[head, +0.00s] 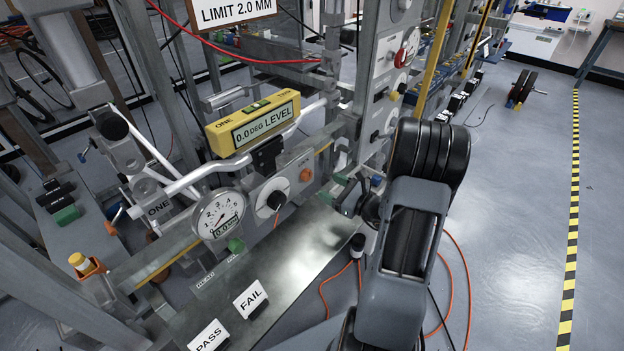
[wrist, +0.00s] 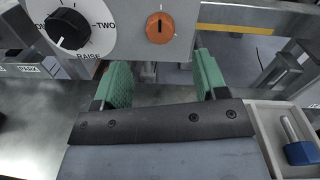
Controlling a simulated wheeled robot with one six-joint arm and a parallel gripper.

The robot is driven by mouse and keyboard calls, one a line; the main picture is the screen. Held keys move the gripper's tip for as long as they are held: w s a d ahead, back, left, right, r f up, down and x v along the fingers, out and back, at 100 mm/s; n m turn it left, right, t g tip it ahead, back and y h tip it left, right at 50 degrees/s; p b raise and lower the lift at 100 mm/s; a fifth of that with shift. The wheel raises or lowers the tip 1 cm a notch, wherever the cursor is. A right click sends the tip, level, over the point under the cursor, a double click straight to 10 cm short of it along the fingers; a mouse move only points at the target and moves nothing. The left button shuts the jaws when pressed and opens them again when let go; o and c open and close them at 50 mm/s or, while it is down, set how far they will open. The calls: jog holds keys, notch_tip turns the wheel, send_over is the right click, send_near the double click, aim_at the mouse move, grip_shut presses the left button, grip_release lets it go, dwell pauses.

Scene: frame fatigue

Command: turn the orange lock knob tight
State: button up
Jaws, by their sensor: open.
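The orange lock knob (wrist: 159,27) sits on a light grey panel, its dark pointer line upright in the wrist view. In the head view the knob (head: 305,174) is on the panel right of the black dial. My gripper (wrist: 163,75) is open, with green pads spread wide and nothing between them. In the wrist view the knob lies beyond the fingertips, above the gap between them. The pads appear apart from the knob.
The black raise dial (wrist: 67,29) is left of the knob. A gauge (head: 219,214) and a yellow level (head: 253,123) are near the panel. A metal shelf (head: 290,258) with PASS and FAIL cards lies below. A blue-headed bolt (wrist: 300,152) sits in a tray at right.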

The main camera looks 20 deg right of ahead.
aim_at(309, 176)
jog(key=x, duration=0.7)
jog(key=shift+w+a, duration=0.1)
jog(key=shift+w, duration=0.05)
jog(key=c, duration=0.9)
